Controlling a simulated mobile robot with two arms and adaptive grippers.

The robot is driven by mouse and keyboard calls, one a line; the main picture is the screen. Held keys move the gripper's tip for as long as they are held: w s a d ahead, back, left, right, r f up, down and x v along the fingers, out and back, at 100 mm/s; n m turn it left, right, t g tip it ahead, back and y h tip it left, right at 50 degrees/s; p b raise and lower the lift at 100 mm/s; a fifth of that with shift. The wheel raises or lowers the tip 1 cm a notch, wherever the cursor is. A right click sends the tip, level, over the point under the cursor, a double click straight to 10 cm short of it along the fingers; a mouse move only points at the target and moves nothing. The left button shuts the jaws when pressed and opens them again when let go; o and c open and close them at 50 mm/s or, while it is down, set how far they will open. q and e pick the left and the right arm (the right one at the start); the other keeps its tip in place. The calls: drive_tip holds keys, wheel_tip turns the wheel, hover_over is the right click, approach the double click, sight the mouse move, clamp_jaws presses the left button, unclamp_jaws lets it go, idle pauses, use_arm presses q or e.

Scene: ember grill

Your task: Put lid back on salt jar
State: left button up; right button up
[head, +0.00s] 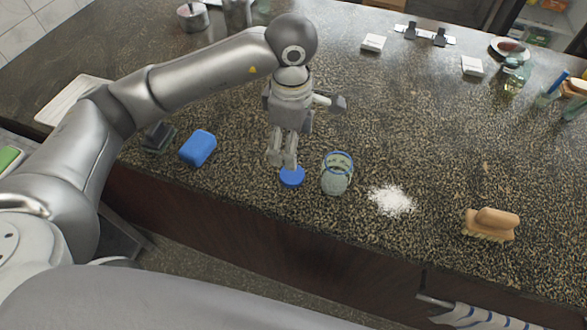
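The salt jar (336,178) is clear greenish glass with a blue band near its mouth. It stands on the speckled stone counter near the front edge, and I see no lid on it. A round blue lid (291,177) is just left of the jar, apart from it. My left gripper (283,164) points down directly over the lid, its fingers close together and their tips at the lid. I cannot tell whether they grip it or whether the lid touches the counter. My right gripper is out of view.
A pile of spilled white salt (392,200) lies right of the jar. A wooden brush (491,224) is farther right, and a blue sponge (198,148) is to the left. A striped towel (480,318) hangs below the counter front. The counter behind the jar is clear.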

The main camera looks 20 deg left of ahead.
use_arm(q)
drive_tip(key=p, duration=0.2)
hover_over(292, 174)
wheel_tip(292, 174, down, 5)
drive_tip(key=shift+f, duration=0.35)
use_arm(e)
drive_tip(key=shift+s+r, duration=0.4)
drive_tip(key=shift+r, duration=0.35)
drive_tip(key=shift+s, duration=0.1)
